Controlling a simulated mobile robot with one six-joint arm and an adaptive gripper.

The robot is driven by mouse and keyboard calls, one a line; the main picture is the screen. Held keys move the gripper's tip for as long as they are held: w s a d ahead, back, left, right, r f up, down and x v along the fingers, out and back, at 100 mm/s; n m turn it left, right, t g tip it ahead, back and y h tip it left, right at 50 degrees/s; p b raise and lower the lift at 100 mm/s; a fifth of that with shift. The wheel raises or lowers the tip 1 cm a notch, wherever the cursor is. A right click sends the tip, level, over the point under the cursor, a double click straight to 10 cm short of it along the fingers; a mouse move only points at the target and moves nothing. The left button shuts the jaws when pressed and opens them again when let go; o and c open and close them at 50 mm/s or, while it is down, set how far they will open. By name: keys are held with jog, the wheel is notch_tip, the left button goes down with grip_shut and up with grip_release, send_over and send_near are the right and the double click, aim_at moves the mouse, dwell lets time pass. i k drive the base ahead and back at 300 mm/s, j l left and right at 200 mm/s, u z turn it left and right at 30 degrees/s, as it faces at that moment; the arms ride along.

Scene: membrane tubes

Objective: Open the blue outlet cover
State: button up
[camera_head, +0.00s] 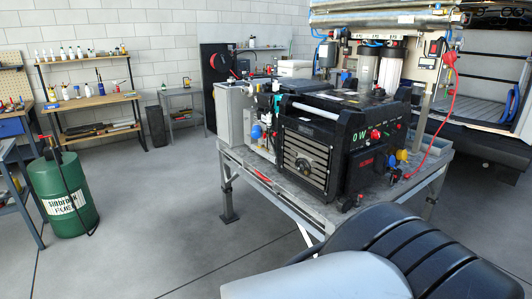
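A black machine (330,150) stands on a grey metal table (285,195). At the right end of its front is a small blue part (386,161) beside a round yellow one (402,155); it looks like the blue outlet cover, but it is too small to tell whether it is open or closed. Another blue round part (257,132) sits at the machine's left side, and I cannot tell what it is. My gripper is not in view.
A red cable (449,75) hangs from above at the right and runs down to the table near the yellow part. A green fuel drum (65,195) and workbenches (95,105) stand at the left. The floor (150,215) between is clear.

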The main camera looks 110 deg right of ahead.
aim_at(391, 160)
jog(key=z, duration=4.7)
jog(key=i+z, duration=0.1)
jog(key=z, duration=0.15)
jog(key=i+z, duration=0.15)
jog(key=i, duration=0.35)
jog(key=i+j+z, duration=0.1)
jog(key=i, duration=0.35)
jog(key=i+j+z, duration=0.15)
jog(key=i, duration=0.35)
jog(key=i+j+z, duration=0.1)
jog(key=i, duration=0.4)
jog(key=i+j+z, duration=0.15)
jog(key=i+j, duration=0.2)
jog(key=i, duration=0.1)
